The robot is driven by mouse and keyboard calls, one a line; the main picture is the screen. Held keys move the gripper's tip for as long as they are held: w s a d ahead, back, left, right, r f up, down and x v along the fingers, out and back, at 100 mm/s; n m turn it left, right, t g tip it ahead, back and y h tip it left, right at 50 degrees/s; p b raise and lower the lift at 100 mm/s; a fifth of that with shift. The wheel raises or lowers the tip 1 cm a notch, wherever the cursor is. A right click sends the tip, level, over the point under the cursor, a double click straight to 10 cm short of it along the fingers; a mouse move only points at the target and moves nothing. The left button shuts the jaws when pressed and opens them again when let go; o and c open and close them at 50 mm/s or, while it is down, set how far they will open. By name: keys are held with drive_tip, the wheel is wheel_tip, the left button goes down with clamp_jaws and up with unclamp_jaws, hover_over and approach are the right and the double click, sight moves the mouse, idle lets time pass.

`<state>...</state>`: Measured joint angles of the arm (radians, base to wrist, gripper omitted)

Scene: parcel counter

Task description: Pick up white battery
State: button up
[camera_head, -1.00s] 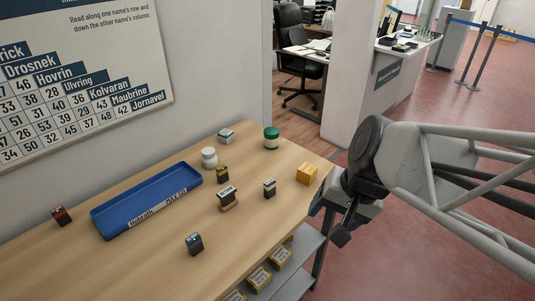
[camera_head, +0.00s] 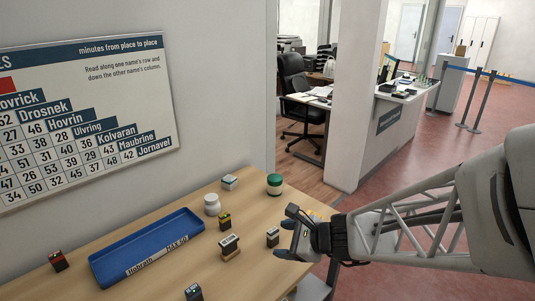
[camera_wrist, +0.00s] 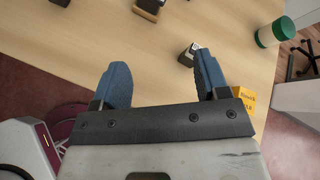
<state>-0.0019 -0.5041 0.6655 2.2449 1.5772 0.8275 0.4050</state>
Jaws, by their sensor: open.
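A small battery-like block with white and black faces (camera_head: 272,237) stands on the wooden counter (camera_head: 185,265), left of my gripper (camera_head: 283,240). A similar block (camera_wrist: 187,54) shows in the wrist view, close beside the tip of my right finger and outside the gap. My gripper in the wrist view (camera_wrist: 160,62) is open, with only bare counter between its blue fingers. Another block with a white label (camera_head: 229,244) stands farther left on a tan base. A pale block with a teal-grey top (camera_head: 230,183) lies near the wall. I cannot tell surely which is the white battery.
A blue tray (camera_head: 104,277) lies on the left. A red-and-black block (camera_head: 57,260), a yellow-topped black block (camera_head: 224,221) and a dark block (camera_head: 193,292) stand around it. A white jar (camera_head: 212,204) and green jar (camera_head: 274,184) stand behind. A yellow box (camera_wrist: 246,101) is beside my right finger.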

sight(276, 234)
drive_tip(key=w+f+m+t, duration=0.1)
drive_tip(key=w+f+m, duration=0.1)
drive_tip(key=m, duration=0.1)
drive_tip(key=w+d+f+m+t, duration=0.1)
drive_tip(key=w+f+m, duration=0.1)
drive_tip(key=m, duration=0.1)
drive_tip(key=w+d+f+m+t+h, duration=0.1)
drive_tip(key=w+f+m, duration=0.1)
drive_tip(key=f+m, duration=0.1)
drive_tip(key=shift+w+t, duration=0.15)
drive_tip(key=shift+t, duration=0.25)
drive_tip(key=shift+x, duration=1.25)
drive_tip(key=shift+w, duration=0.1)
drive_tip(key=shift+x, duration=2.55)
drive_tip(key=c, duration=1)
